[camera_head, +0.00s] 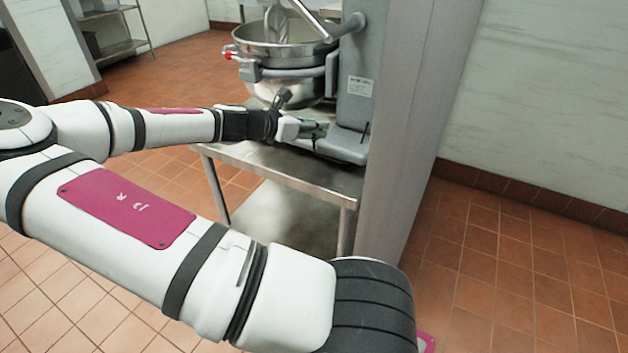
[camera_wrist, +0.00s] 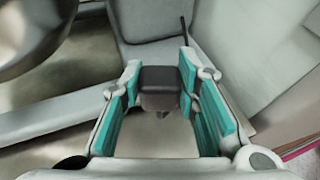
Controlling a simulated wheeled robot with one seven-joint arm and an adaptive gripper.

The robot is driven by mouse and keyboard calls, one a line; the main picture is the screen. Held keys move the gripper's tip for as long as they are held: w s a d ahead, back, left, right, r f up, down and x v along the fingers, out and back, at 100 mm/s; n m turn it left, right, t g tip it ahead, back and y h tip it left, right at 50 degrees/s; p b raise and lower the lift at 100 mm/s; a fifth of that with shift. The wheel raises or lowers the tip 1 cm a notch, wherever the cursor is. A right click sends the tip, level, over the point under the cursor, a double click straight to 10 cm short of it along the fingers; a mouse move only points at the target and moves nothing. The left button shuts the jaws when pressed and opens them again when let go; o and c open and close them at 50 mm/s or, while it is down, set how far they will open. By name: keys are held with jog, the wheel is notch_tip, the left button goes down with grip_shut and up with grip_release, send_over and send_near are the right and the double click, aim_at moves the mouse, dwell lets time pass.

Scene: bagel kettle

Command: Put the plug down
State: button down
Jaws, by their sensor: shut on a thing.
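The plug (camera_wrist: 160,88) is a dark grey block with prongs showing beneath it in the wrist view. My gripper (camera_wrist: 158,95) has its teal-padded fingers on either side of the plug, shut on it. In the head view my gripper (camera_head: 312,128) is beside the base of the grey mixer (camera_head: 357,85), over the steel table (camera_head: 285,163). A dark cord rises behind the plug in the wrist view. Whether the plug touches the table is unclear.
The mixer's steel bowl (camera_head: 285,48) hangs above and left of my gripper. A grey panel edge (camera_head: 415,120) stands close on the right of the table. Bare table surface lies in front of the mixer base. A metal shelf (camera_head: 120,45) stands far back left.

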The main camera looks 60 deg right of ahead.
jog(key=shift+s+d+f+g, duration=0.1)
jog(key=shift+s+f+g, duration=0.2)
notch_tip(320, 180, down, 10)
jog(key=b, duration=0.5)
jog(key=shift+s+r, duration=0.1)
jog(key=shift+r, duration=0.05)
jog(key=c, duration=1.2)
grip_release()
